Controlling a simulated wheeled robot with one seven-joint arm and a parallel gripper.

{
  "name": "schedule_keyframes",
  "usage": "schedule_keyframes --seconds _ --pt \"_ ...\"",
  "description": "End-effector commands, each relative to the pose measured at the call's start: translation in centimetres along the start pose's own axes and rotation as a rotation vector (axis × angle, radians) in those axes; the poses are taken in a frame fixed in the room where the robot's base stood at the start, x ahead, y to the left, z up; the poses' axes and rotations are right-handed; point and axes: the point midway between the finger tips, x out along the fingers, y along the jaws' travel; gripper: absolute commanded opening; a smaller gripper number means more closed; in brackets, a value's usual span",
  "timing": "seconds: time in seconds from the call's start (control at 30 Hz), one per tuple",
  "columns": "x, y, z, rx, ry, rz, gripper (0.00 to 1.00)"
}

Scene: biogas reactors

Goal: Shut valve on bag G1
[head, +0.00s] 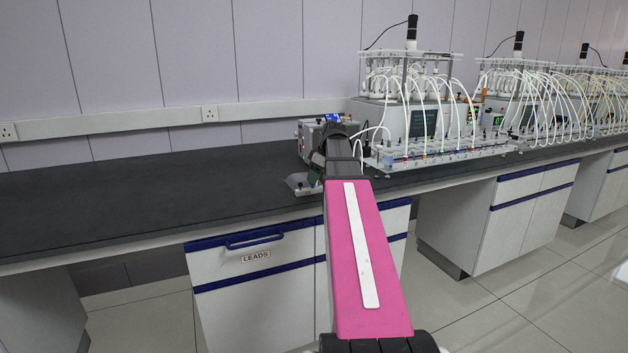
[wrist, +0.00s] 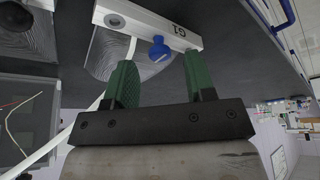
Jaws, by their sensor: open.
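In the wrist view, a white bar (wrist: 180,38) marked G1 lies across the top, with a blue valve knob (wrist: 160,50) on it. A silvery bag (wrist: 108,50) lies by the left part of the bar, and a white tube (wrist: 75,118) runs down left from it. My gripper (wrist: 158,75) is open, with its green fingers on either side of the blue knob and apart from it.
The dark bench top (head: 140,195) is clear to the left. A grey instrument (head: 308,140) stands behind my arm. Reactor units with looping white tubes (head: 425,100) stand to the right. A drawer labelled LEADS (head: 255,257) is below the bench.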

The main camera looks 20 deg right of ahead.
Motion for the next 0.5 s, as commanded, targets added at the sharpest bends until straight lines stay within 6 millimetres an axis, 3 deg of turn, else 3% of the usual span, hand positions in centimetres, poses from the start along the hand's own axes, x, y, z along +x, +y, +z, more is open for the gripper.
schedule_keyframes --seconds 0.2,0.5 --pt "1.5 0.0 0.0 0.0 0.0 0.0 0.5" --pt "1.7 0.0 0.0 0.0 0.0 0.001 0.5"
